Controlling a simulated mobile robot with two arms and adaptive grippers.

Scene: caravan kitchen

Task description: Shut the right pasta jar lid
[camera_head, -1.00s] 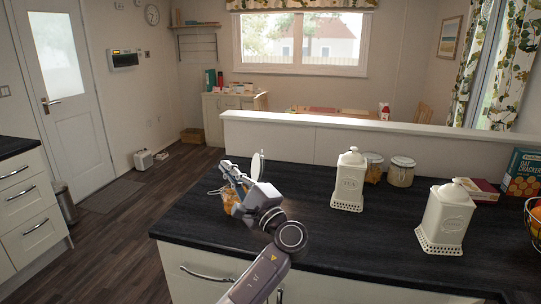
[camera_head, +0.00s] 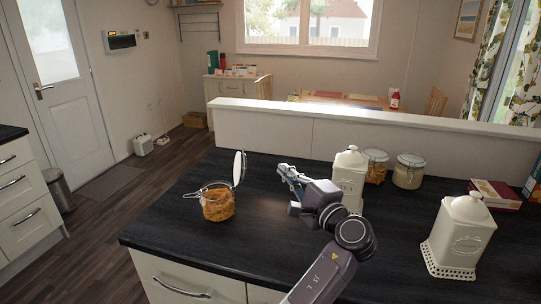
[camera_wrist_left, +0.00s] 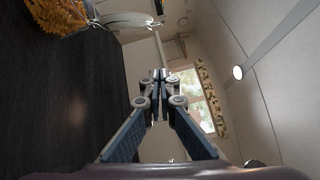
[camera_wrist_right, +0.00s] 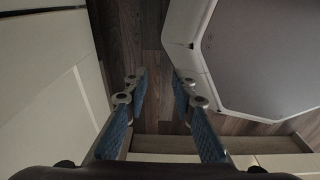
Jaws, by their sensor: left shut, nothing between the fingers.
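A glass jar of orange-brown pasta (camera_head: 217,204) stands on the left part of the dark counter. Its lid (camera_head: 239,168) is open and stands upright on the jar's right side. The jar also shows at the top left of the left wrist view (camera_wrist_left: 60,17), with the lid (camera_wrist_left: 130,20) beside it. My left gripper (camera_head: 283,170) is to the right of the open jar, apart from it. It is shut and empty, fingertips together in its wrist view (camera_wrist_left: 160,76). My right gripper (camera_wrist_right: 156,74) is open and empty, seen only in its own wrist view.
A white canister (camera_head: 349,180) stands close behind my left arm. Two closed clip jars (camera_head: 376,167) (camera_head: 409,172) stand near the low wall. Another white canister (camera_head: 460,237) is at the right. The counter around the open jar is clear.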

